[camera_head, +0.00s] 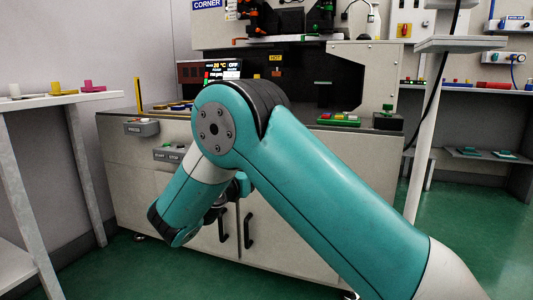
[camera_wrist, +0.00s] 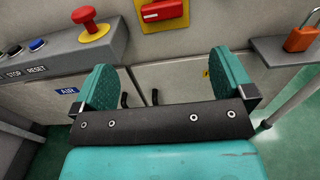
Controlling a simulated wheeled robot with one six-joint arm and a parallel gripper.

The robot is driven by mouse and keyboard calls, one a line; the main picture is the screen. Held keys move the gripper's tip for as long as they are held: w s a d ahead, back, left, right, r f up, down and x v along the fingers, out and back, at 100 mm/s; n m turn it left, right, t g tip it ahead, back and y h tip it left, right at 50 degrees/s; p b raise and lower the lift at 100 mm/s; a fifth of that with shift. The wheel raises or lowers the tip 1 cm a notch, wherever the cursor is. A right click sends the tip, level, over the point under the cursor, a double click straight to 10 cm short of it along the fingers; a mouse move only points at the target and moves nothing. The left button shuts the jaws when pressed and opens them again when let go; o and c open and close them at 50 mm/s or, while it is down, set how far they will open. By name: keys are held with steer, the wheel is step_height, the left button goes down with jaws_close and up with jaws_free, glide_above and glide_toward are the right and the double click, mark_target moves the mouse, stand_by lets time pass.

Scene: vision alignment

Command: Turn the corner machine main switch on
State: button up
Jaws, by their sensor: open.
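The main switch, a red rotary handle (camera_wrist: 161,9) on a yellow plate (camera_wrist: 146,25), is at the top middle of the wrist view. The handle lies nearly horizontal; its upper part is cut off by the frame. My gripper (camera_wrist: 163,62) is open, its two teal fingers wide apart and empty. The switch shows beyond the fingertips, between them and apart from them. In the head view the corner machine (camera_head: 372,70) carries a CORNER sign (camera_head: 207,4), and its screen (camera_head: 209,71) reads OFF. My arm covers the machine's middle there, and I cannot make out the switch behind it.
A red emergency button (camera_wrist: 90,22) on a grey box with STOP and RESET buttons is left of the fingers. An orange padlock (camera_wrist: 300,38) sits on a grey ledge at right. In the head view, a white table (camera_head: 60,100) stands left and a shelf (camera_head: 470,92) right.

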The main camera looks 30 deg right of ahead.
steer(key=shift+p+x, duration=5.3)
steer(key=shift+x, duration=3.1)
steer(key=shift+s, duration=0.1)
steer(key=c, duration=0.9)
